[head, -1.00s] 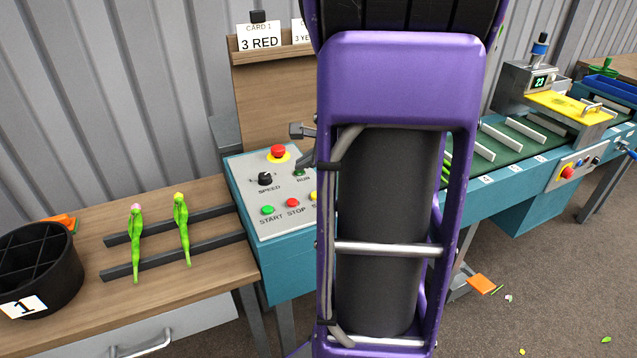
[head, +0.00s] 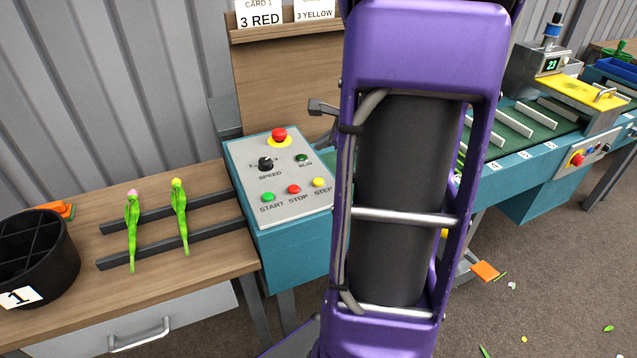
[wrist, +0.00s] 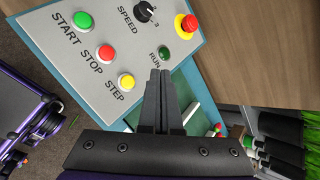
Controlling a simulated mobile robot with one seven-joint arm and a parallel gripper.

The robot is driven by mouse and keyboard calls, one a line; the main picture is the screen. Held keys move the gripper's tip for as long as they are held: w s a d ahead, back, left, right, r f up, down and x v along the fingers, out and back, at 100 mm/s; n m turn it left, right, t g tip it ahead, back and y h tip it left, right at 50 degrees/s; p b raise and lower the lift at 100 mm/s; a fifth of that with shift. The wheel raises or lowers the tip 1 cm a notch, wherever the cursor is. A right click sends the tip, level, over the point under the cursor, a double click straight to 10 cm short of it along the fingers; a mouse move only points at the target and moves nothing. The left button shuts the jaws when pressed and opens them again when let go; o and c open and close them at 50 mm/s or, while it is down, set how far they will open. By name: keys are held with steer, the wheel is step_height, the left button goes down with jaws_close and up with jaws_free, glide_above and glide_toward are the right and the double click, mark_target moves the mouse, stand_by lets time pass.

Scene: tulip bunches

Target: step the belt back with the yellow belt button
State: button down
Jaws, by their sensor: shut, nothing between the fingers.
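The yellow STEP button (head: 318,182) is on the sloped grey control panel (head: 246,182), at the right end of its lower row. It also shows in the wrist view (wrist: 126,82), left of my fingertips. My gripper (wrist: 159,72) is shut and empty, its two dark fingers side by side. In the wrist view the fingertips appear over the panel's edge, below the green RUN button (wrist: 164,52) and apart from the yellow button. I cannot tell their height above it. In the head view my purple arm hides the gripper. Part of the green belt (head: 519,125) shows right of my arm.
The red STOP button (head: 294,189) and green START button (head: 268,197) sit beside STEP. The black SPEED knob (head: 265,164) and red emergency stop (head: 279,134) are above. Two tulips (head: 131,230) lie across dark rails near a black divided bucket (head: 38,262).

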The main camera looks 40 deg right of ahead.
steer(key=b, duration=0.4)
glide_above(322, 183)
step_height(322, 183, down, 6)
steer(key=shift+r, duration=0.15)
steer(key=shift+f, duration=1)
stand_by(0.9)
steer(key=shift+f, duration=0.4)
steer(key=shift+f, duration=0.45)
stand_by(0.4)
stand_by(0.4)
steer(key=shift+r+p, duration=0.45)
steer(key=shift+r, duration=0.4)
steer(key=shift+r+p, duration=2)
steer(key=shift+r, duration=0.55)
